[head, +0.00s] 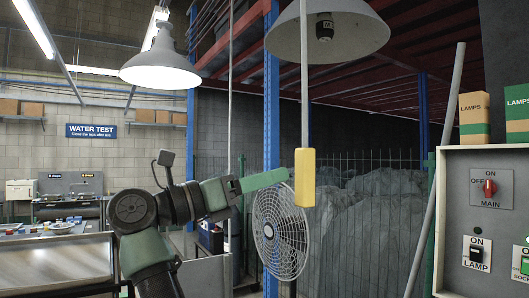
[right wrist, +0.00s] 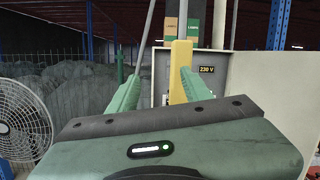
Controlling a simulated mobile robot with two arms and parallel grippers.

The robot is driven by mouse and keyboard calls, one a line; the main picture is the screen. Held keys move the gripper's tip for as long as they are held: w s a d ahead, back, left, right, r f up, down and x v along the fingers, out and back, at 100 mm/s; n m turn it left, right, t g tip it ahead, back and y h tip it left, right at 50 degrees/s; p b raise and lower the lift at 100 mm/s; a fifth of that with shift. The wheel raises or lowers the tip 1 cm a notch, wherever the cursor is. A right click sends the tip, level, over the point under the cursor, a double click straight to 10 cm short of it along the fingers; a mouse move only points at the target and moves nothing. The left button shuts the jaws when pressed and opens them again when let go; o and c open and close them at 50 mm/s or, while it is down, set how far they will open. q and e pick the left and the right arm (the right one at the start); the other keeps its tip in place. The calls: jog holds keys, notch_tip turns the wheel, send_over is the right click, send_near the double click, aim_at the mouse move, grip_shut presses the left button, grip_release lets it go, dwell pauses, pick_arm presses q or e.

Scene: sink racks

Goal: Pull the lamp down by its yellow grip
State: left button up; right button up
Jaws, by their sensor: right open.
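The lamp (head: 345,38) has a grey-white dome shade with a dark bulb, cut off at the top of the head view. A pale rod hangs in front of it and ends in a yellow grip (head: 305,177). My right gripper (head: 284,175) is open, its fingertips close to the left of the grip. In the right wrist view, the grip (right wrist: 179,72) shows beyond the gap between the fingers (right wrist: 158,80), towards the right finger, which hides part of it. I cannot tell whether they touch. My left gripper is not in view.
A control panel (head: 480,222) with a red main switch stands at the right, with lamp boxes on top. A leaning grey pole (head: 434,170) is beside it. A fan (head: 280,232) and a fence stand behind the grip. A lit lamp (head: 160,68) hangs at the left.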

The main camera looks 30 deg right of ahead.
aim_at(299, 162)
jog(key=s+a+r+m+y, duration=0.1)
jog(key=s+r+m+y, duration=0.1)
jog(key=s+r, duration=0.15)
jog(key=shift+t, duration=0.4)
jog(key=d+p, duration=0.1)
jog(key=d, duration=0.2)
jog(key=d+p, duration=0.2)
jog(key=d, duration=0.1)
jog(key=shift+w+d+f, duration=0.15)
jog(key=shift+w+d, duration=0.05)
jog(key=shift+d, duration=0.8)
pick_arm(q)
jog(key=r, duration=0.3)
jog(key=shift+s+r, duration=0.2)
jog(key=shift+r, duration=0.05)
pick_arm(e)
jog(key=shift+w+f, duration=0.1)
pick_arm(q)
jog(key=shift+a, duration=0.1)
pick_arm(e)
jog(key=shift+a, duration=0.15)
jog(key=c, duration=1)
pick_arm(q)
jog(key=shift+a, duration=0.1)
pick_arm(e)
grip_shut()
